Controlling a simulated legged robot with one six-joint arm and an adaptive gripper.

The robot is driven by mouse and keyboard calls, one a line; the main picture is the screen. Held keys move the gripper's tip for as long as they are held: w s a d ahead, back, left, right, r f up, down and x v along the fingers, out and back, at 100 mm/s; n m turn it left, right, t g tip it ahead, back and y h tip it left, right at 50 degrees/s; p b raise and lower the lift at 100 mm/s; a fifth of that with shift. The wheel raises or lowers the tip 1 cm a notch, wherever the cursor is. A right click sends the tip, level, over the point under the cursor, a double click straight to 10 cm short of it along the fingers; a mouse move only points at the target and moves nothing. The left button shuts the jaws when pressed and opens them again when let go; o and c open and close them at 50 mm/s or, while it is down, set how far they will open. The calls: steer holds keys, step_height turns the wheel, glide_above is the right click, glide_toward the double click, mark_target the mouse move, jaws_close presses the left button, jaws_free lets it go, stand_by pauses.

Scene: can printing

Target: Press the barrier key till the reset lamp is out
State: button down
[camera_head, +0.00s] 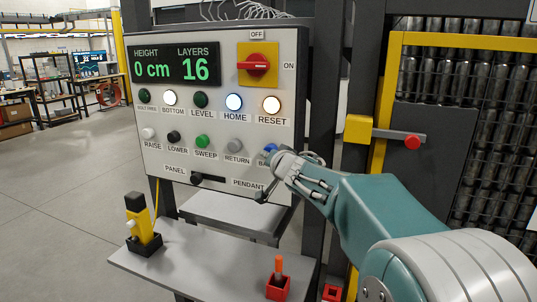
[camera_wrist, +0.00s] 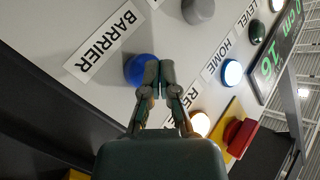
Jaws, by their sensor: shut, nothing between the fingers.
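The blue barrier key (camera_head: 268,150) is at the lower right of the panel. The "BARRIER" label and blue key (camera_wrist: 135,70) show in the wrist view. My gripper (camera_head: 277,158) is shut and empty, its fingertips (camera_wrist: 159,68) overlapping the key's edge in the wrist view. I cannot tell whether they touch it. In the head view the gripper hides part of the key and its label. The reset lamp (camera_head: 271,105) above is lit, with an orange rim; it also glows in the wrist view (camera_wrist: 200,124), partly hidden by a finger.
The control panel (camera_head: 215,180) reads 0 cm and 16 layers. The home lamp (camera_head: 234,102) and bottom lamp (camera_head: 170,97) are lit. A grey return key (camera_head: 234,145) sits left of the barrier key. A red rotary switch (camera_head: 257,64) stands above; a shelf (camera_head: 200,262) lies below.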

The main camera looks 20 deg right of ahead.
steer(key=shift+w+d, duration=0.5)
steer(key=shift+w, duration=0.25)
stand_by(1.3)
stand_by(0.4)
steer(key=shift+s+a, duration=0.75)
steer(key=shift+s, duration=0.35)
steer(key=s+a, duration=0.1)
steer(key=s, duration=0.1)
steer(key=s+a, duration=0.2)
stand_by(0.5)
